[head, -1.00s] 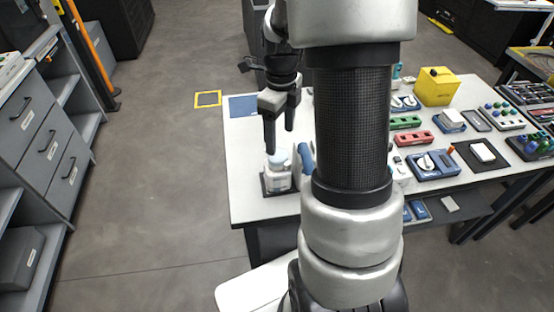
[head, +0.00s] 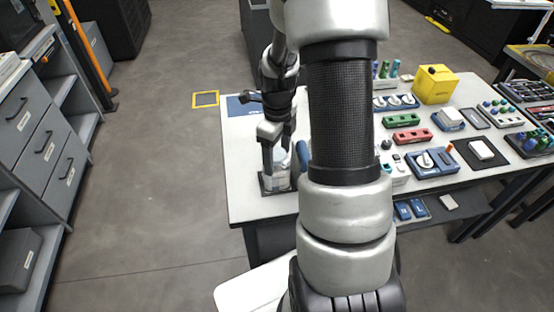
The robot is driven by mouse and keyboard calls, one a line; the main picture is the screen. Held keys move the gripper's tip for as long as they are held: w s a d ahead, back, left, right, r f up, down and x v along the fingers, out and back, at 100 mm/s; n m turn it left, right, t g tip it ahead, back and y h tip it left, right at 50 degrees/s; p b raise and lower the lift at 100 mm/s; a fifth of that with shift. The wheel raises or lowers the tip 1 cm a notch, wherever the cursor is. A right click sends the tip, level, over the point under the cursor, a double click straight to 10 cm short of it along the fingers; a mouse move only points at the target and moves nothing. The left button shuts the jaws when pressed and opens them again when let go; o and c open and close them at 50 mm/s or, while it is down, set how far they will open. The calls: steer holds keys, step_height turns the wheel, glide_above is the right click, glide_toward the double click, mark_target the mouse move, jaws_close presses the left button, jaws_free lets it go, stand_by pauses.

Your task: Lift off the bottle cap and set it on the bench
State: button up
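The bottle (head: 275,183) is clear with a pale label and stands upright on a small dark mat (head: 265,192) near the left front edge of the bench (head: 243,205). Its pale blue cap (head: 281,156) is partly hidden by my gripper. My gripper (head: 277,160) points down over the bottle, with one finger on the left of the cap and the other on its right. The fingers are apart, around the cap. Whether they touch it is too small to tell.
A blue cylindrical thing (head: 302,155) stands close to the right of the bottle. Red (head: 411,135) and green (head: 402,120) holders and a yellow box (head: 436,84) are farther right. A blue mat (head: 246,106) lies at the bench's back left. Bare bench shows left of the bottle.

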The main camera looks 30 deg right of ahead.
steer(key=c, duration=1)
steer(key=shift+r, duration=0.1)
step_height(320, 180, up, 10)
steer(key=shift+f+p, duration=0.1)
steer(key=shift+p, duration=0.35)
